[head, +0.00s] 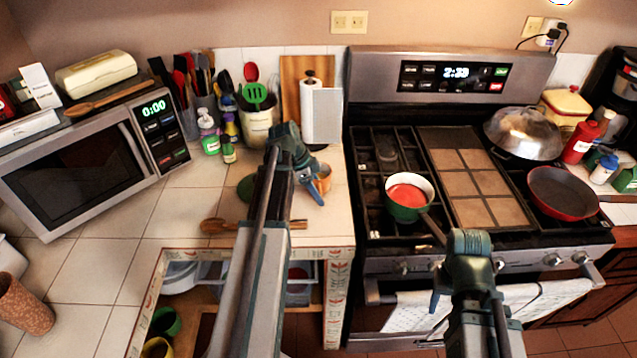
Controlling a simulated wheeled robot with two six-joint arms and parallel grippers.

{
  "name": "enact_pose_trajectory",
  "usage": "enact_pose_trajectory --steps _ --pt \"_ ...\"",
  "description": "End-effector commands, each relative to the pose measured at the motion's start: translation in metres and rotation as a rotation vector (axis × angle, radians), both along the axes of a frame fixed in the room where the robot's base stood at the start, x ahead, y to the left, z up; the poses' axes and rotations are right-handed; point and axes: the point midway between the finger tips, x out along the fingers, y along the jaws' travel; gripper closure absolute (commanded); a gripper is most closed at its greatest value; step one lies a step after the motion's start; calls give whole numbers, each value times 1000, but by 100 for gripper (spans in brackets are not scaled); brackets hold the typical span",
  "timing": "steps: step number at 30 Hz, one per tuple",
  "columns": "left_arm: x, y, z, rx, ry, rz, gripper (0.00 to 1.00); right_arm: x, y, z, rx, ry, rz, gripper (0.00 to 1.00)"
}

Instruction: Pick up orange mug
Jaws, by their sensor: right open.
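The orange mug (323,179) stands on the tiled counter left of the stove, partly hidden behind my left gripper. My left gripper (313,185) is right at the mug, with a finger overlapping it in the view. I cannot tell whether its fingers touch or enclose the mug, or how far apart they are. My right gripper (437,301) is open in front of the stove, near the oven's front, well away from the mug.
A paper towel roll (321,115) and a utensil crock (259,127) stand behind the mug. A wooden spoon (216,226) lies in front on the counter. A green pot (409,197) sits on the stove at right. A speckled terracotta cup (22,306) is far left.

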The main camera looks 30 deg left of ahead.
Motion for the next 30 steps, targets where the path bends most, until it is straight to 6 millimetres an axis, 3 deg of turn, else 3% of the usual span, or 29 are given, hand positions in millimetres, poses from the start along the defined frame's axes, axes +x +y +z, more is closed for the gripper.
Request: enact_pose_trajectory --steps 1,10,30 --pt "0 0 0 0 1 0 46 0 0 0 0 0 0 50" --pt "0 0 0 0 1 0 100 0 0 0 0 0 0 50" --pt "0 0 9 0 0 0 100 0 0 9 0 0 0 50"
